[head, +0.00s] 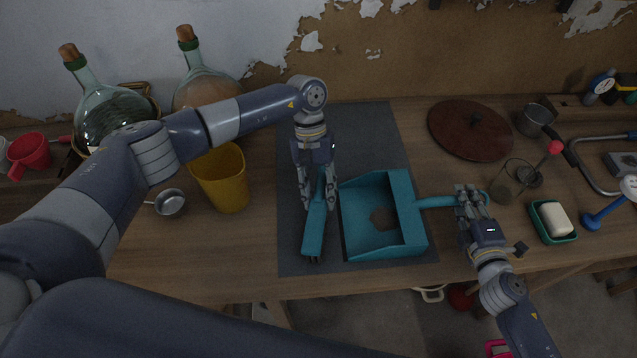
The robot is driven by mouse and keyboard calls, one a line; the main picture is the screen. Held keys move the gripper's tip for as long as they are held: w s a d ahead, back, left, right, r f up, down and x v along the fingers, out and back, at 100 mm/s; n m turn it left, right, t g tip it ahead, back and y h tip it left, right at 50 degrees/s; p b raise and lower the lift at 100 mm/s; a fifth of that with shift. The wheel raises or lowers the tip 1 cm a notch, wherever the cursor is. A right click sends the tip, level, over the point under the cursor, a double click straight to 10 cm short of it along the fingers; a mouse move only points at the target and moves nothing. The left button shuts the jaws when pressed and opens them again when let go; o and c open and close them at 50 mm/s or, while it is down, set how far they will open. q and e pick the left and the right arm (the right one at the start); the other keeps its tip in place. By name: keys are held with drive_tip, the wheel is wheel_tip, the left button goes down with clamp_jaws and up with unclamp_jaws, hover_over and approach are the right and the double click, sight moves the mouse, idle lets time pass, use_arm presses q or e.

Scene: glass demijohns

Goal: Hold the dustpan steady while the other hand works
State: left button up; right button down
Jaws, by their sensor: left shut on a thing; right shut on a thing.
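The teal dustpan (408,212) lies on a dark grey mat (370,135), its open side to the left and its handle to the right. A brownish patch (383,218) shows on its floor; I cannot tell what it is. My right gripper (471,196) is shut on the dustpan's handle, near its end. My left gripper (318,202) is shut on a teal hand brush (314,232), just left of the dustpan's open side. The fingers hide part of the brush's upper end. Dark bristles show at its lower end.
A yellow cup (222,180) and a metal ladle (170,202) stand left of the mat. Two glass demijohns (105,108) are behind my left arm.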

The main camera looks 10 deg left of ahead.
use_arm(q)
drive_tip(key=shift+s+d, duration=0.15)
drive_tip(key=shift+s, duration=0.45)
drive_tip(key=shift+s+d, duration=0.15)
drive_tip(key=shift+s, duration=0.45)
drive_tip(key=shift+s+a, duration=0.2)
drive_tip(key=shift+a, duration=0.4)
drive_tip(key=shift+w+a, duration=0.1)
drive_tip(key=shift+a, duration=0.15)
drive_tip(key=shift+w+a, duration=0.15)
drive_tip(key=shift+w, duration=0.2)
drive_tip(key=shift+w+a, duration=0.45)
drive_tip(key=shift+w, duration=1)
drive_tip(key=shift+w+a, duration=0.45)
drive_tip(key=shift+w, duration=1)
drive_tip(key=shift+w+a, duration=0.45)
drive_tip(key=shift+w, duration=1)
wheel_tip(320, 180, up, 8)
drive_tip(key=shift+r, duration=0.2)
drive_tip(key=shift+s, duration=0.1)
use_arm(e)
drive_tip(key=c, duration=1.4)
unclamp_jaws()
drive_tip(key=shift+o, duration=0.2)
